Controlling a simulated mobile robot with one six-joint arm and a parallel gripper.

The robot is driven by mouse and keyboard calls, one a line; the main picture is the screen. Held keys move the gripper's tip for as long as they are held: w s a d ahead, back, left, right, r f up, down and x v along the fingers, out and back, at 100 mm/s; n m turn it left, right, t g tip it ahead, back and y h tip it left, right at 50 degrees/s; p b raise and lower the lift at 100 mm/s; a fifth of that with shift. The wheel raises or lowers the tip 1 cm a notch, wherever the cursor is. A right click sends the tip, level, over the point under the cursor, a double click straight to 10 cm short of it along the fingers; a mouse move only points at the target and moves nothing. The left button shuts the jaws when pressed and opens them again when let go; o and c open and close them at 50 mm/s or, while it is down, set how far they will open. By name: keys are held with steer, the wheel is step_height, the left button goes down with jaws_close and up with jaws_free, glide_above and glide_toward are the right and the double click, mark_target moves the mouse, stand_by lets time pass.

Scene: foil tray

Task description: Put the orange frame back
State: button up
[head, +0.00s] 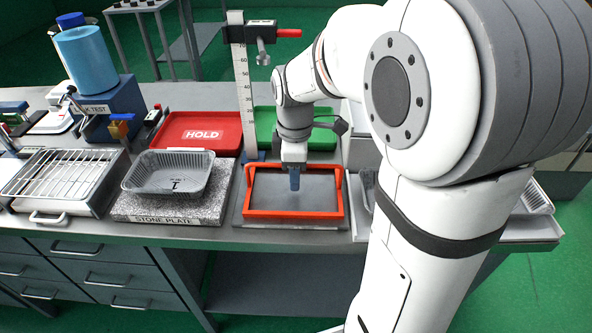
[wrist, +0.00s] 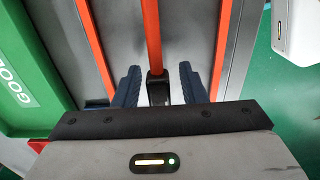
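The orange frame (head: 292,214) lies flat on a grey metal plate (head: 238,218) on the bench, right of the stone plate. In the wrist view, its orange middle bar (wrist: 152,40) runs between two outer orange bars and ends at a small dark block between my fingers. My gripper (head: 294,188) points down over the frame. In the wrist view, my gripper's (wrist: 159,70) blue fingers stand apart on either side of the bar, with gaps on both sides. Contact with the frame cannot be told.
A foil tray (head: 168,190) sits on the stone plate (head: 170,219), left of the frame. A red HOLD tray (head: 173,117) and a green tray (head: 325,143) lie behind. A height scale (head: 241,90) stands behind the frame. A wire rack (head: 65,175) is at far left.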

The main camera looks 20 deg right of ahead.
step_height(320, 180, up, 12)
steer(key=shift+r+p, duration=0.1)
steer(key=shift+p, duration=0.85)
steer(key=shift+s, duration=0.2)
steer(key=s+f+m+t, duration=0.2)
steer(key=s+f+m, duration=0.7)
steer(key=s+m, duration=0.4)
steer(key=shift+m, duration=0.7)
step_height(320, 180, up, 7)
steer(key=p, duration=0.6)
steer(key=shift+s+t, duration=0.25)
steer(key=shift+t, duration=0.05)
